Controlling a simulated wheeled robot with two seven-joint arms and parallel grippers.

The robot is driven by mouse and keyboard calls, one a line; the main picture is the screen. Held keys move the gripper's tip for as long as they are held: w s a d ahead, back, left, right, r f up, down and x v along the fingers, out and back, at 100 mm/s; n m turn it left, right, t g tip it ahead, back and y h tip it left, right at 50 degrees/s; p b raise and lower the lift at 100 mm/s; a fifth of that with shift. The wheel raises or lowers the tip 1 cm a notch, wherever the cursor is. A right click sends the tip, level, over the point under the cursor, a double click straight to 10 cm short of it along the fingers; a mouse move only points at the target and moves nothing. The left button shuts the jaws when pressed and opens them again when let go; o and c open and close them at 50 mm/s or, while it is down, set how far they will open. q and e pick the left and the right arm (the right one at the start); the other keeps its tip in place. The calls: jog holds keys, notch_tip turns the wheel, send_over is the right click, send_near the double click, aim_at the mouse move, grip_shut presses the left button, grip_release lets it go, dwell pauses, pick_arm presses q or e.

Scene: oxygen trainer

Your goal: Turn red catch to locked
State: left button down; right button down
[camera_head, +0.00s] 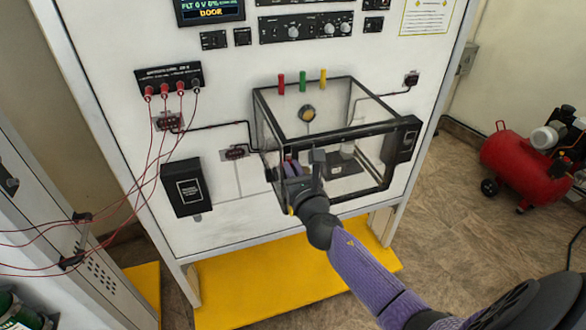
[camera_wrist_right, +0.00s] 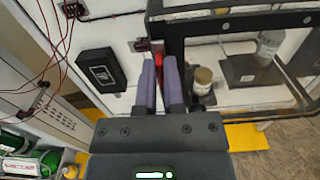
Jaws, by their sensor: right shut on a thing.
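The red catch (camera_wrist_right: 159,62) shows in the wrist view as a narrow red piece at the left front edge of a clear box with a black frame (camera_head: 366,131). My right gripper (camera_wrist_right: 160,72) has its two purple fingers on either side of the catch and is shut on it. In the head view my right gripper (camera_head: 291,168) is at the box's front left corner, and the catch is hidden by the fingers and wrist. How far the catch is turned cannot be told. My left gripper is in neither view.
The box is mounted on a white upright panel (camera_head: 235,85). Red, green and yellow pieces stand above its back edge. A black box (camera_head: 187,190) is on the panel to the left. Red wires (camera_head: 150,150) hang further left. A red compressor (camera_head: 515,160) stands at right.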

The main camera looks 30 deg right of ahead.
jog(key=shift+m, duration=0.3)
jog(key=shift+s+d+f+m+b, duration=0.1)
jog(key=shift+d+f+m+b, duration=0.15)
jog(key=shift+m, duration=2.6)
jog(key=shift+d+f+m+b, duration=0.15)
jog(key=shift+m+b, duration=0.25)
jog(key=shift+m, duration=2.4)
jog(key=shift+s+d+f+m+b, duration=0.1)
jog(key=shift+d+f+m+b, duration=0.15)
jog(key=shift+m, duration=2.6)
jog(key=c, duration=0.7)
grip_release()
jog(key=shift+c, duration=0.2)
